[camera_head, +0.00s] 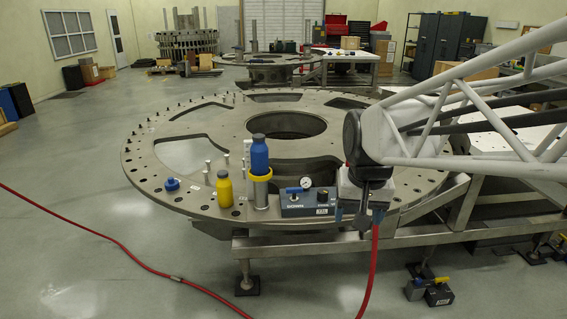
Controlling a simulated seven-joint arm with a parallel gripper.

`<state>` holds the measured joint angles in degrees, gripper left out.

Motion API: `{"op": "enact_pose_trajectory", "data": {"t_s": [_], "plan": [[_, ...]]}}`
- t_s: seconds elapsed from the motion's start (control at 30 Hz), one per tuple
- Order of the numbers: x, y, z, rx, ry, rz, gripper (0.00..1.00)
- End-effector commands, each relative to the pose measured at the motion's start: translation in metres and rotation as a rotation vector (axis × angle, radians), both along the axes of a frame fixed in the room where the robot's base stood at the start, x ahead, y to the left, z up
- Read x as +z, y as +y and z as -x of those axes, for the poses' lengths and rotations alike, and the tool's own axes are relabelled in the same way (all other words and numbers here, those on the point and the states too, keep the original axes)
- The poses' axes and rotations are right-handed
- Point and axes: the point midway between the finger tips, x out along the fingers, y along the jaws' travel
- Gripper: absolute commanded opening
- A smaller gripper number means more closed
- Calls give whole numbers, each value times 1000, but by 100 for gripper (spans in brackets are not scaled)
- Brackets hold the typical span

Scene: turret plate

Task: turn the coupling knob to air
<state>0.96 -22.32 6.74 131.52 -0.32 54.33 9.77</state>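A dark control box (308,205) stands on the near rim of the round turret plate (160,150). It bears a blue lever (294,190), a small round gauge (306,183), a black knob (323,196) and white lettering too small to read surely. My gripper (360,222) points down just right of the box, at the plate's near edge. Its fingers are dark and small, so their opening is unclear. A red hose (375,250) hangs down from just below my gripper. I cannot tell which part is the coupling knob; my gripper may hide it.
Left of the box stand a blue-topped bottle (260,152) in a yellow-rimmed metal cylinder (260,190), a yellow bottle (224,190) and a blue cap (172,184). Several pale pins stand behind them. The plate has large cut-outs. A steel frame (300,242) runs below.

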Motion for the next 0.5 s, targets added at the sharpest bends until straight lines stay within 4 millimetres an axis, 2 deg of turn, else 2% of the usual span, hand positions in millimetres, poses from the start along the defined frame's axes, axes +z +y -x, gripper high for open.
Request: {"op": "enact_pose_trajectory", "data": {"t_s": [0.03,0.23,0.5], "plan": [[-1,-1,-14,-12,8,-3,69],[0,-3,-64,-65,26,-12,69],[-9,-6,-131,-135,53,-23,69]]}}
